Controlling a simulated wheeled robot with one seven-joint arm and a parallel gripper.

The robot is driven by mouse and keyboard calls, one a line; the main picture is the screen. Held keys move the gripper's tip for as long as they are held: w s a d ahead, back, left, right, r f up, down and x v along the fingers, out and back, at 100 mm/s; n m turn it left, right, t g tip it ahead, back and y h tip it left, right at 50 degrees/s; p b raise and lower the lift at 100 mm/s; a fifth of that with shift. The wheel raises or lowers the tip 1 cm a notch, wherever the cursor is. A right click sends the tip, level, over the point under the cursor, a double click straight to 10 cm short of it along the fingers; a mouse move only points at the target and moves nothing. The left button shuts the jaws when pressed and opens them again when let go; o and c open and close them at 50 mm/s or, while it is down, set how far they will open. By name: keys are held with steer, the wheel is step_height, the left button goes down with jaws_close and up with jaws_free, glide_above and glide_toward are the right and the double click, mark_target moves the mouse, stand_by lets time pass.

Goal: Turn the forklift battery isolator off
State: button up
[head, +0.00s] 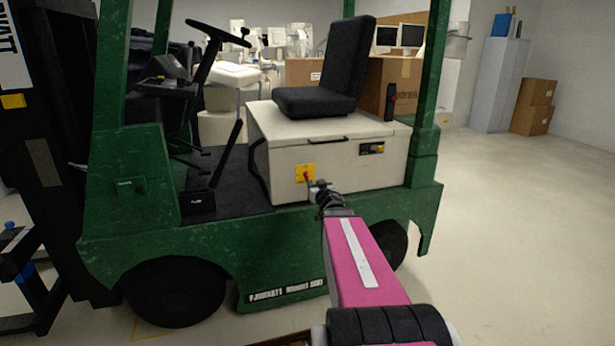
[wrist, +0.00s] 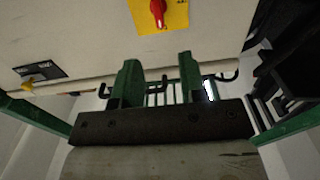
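The battery isolator is a red switch handle (head: 306,175) on a yellow plate (head: 300,170), low on the cream seat box. In the wrist view, which appears upside down, the red handle (wrist: 158,10) is upright at the top edge, partly cut off, with the yellow plate (wrist: 176,17) around it. My gripper (head: 319,185) is close in front of the box, just right of and below the isolator. In the wrist view my gripper (wrist: 158,72) shows two separate fingers with an empty gap. The handle lies beyond the fingertips, apart from them in the picture.
The green forklift (head: 230,250) has a black seat (head: 325,85), steering wheel (head: 215,32) and a lever near the box. Cardboard boxes (head: 533,105) stand at the back right. The floor at right is clear.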

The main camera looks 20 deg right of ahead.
mark_target(307, 173)
steer(key=w, duration=1)
steer(key=shift+w, duration=0.35)
jaws_close()
